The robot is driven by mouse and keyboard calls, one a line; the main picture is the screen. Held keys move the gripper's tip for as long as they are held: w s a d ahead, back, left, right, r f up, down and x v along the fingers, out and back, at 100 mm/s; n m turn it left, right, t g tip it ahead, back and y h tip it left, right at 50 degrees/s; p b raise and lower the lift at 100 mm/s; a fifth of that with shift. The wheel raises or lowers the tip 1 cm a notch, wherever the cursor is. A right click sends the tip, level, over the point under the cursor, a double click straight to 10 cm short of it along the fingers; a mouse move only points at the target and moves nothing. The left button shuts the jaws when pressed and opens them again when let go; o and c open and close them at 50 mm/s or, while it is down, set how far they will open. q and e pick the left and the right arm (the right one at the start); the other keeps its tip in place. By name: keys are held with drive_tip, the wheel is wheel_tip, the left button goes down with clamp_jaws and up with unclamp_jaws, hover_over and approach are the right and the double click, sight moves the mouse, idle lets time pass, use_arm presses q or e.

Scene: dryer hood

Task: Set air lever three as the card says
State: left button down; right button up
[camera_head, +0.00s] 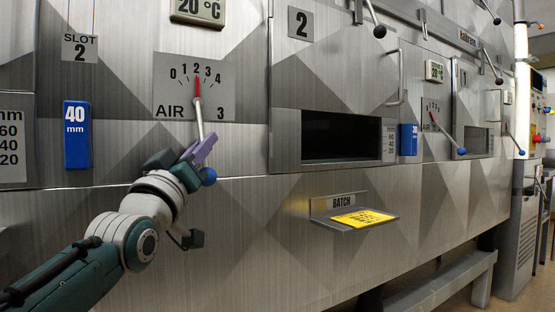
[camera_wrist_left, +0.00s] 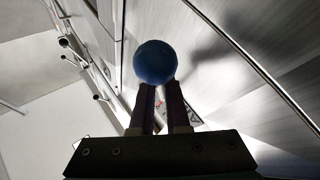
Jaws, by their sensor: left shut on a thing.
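Air lever three (camera_head: 200,118) is a metal rod with a red pointer tip and a blue ball at its lower end. Its red tip stands at about 2 on the dial plate (camera_head: 174,104), which is marked 0 to 4 and "AIR 3". My left gripper (camera_head: 204,150) is shut on the lever near the blue ball (camera_head: 209,177). In the left wrist view the blue ball (camera_wrist_left: 155,62) sits at the fingertips. The yellow card (camera_head: 363,218) lies on the batch shelf; its writing is too small to read. My right gripper is not in view.
A blue 40 mm block (camera_head: 77,135) sits left of the dial. A dark open slot (camera_head: 341,136) and a second blue block (camera_head: 408,139) are to the right. Another air lever (camera_head: 447,133) is farther right. The batch shelf (camera_head: 330,218) juts out below the slot.

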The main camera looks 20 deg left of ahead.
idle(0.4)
use_arm(q)
drive_tip(key=c, duration=0.9)
unclamp_jaws()
drive_tip(key=p+v, duration=0.2)
drive_tip(key=v, duration=0.8)
drive_tip(key=shift+w, duration=0.1)
